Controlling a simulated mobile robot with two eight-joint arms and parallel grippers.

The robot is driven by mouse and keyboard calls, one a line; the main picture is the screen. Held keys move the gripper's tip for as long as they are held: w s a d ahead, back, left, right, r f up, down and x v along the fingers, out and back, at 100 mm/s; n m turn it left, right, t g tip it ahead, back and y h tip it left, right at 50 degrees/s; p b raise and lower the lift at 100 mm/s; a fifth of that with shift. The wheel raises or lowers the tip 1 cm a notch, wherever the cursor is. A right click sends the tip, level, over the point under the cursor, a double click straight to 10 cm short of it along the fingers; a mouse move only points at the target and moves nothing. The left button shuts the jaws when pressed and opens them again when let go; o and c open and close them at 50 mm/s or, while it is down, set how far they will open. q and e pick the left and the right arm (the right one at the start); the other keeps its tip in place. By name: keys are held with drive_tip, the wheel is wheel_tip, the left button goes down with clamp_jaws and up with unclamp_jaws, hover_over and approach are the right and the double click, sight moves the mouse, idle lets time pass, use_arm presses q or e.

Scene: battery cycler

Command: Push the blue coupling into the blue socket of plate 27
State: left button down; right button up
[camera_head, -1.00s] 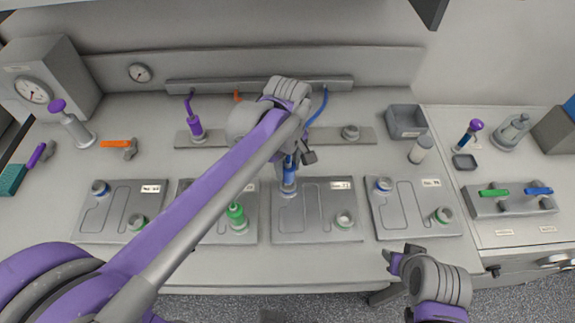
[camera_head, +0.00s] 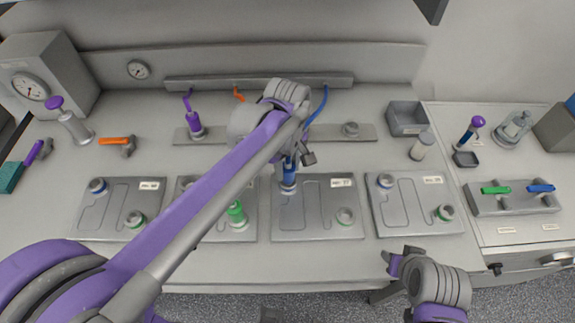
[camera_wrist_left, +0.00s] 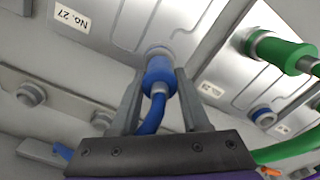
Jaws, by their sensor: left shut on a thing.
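My left gripper (camera_head: 290,170) is shut on the blue coupling (camera_head: 289,178), with a finger on each side of it in the left wrist view (camera_wrist_left: 158,75). A blue hose runs back from the coupling. The coupling stands upright over the blue socket at the back left of plate 27 (camera_head: 318,222). In the left wrist view its front end meets the socket's pale rim (camera_wrist_left: 158,51); how deep it sits I cannot tell. The label No. 27 (camera_wrist_left: 73,18) shows there. My right gripper (camera_head: 398,262) is low at the right, away from the plates; its jaw opening is unclear.
Another plate (camera_head: 405,215) lies to the right. A rail (camera_head: 340,132) with a purple coupling (camera_head: 194,125) runs behind.

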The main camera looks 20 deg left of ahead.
use_arm(q)
drive_tip(key=shift+f+b, duration=0.3)
drive_tip(key=shift+f, duration=0.25)
idle(0.4)
unclamp_jaws()
idle(0.4)
drive_tip(key=shift+r, duration=0.15)
wheel_tip(320, 180, up, 11)
drive_tip(key=shift+f+p, duration=0.2)
drive_tip(key=shift+p, duration=0.2)
